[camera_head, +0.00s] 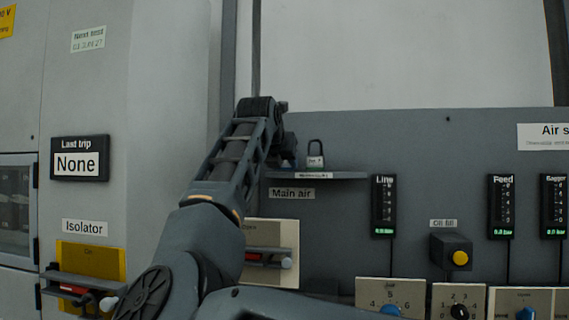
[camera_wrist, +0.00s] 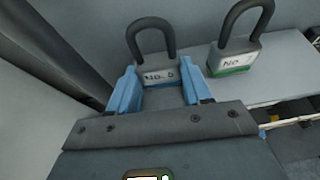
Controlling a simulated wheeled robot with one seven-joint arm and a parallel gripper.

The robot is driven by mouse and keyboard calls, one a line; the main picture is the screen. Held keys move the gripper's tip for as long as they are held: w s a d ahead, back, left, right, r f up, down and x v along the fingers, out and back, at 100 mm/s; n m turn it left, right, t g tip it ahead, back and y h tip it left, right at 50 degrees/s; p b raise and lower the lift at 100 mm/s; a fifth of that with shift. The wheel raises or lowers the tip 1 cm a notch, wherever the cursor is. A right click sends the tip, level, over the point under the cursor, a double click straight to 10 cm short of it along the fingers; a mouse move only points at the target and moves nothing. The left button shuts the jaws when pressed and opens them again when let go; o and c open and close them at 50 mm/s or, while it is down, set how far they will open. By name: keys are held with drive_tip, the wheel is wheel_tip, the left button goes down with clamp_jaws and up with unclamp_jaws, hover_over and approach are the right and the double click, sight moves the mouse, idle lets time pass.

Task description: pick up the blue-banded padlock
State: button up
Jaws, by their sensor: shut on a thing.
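A grey padlock (camera_wrist: 158,70) with a dark shackle and a white label stands upright between the blue fingers of my gripper (camera_wrist: 160,88) in the wrist view. The fingers are shut on its body, one on each side. A thin bluish strip shows low on its front; the lower part is hard to make out. In the head view my gripper (camera_head: 288,160) is at the left end of the shelf, and my arm largely hides this padlock.
A green-banded padlock (camera_wrist: 238,50) stands close on the right, also seen in the head view (camera_head: 315,158). Both are at the small grey shelf (camera_head: 345,175) above the "Main air" label (camera_head: 292,193). The grey panel rises behind. The shelf's right part is clear.

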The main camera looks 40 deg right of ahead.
drive_tip(key=shift+c, duration=1.3)
drive_tip(key=shift+r, duration=0.15)
wheel_tip(320, 180, up, 10)
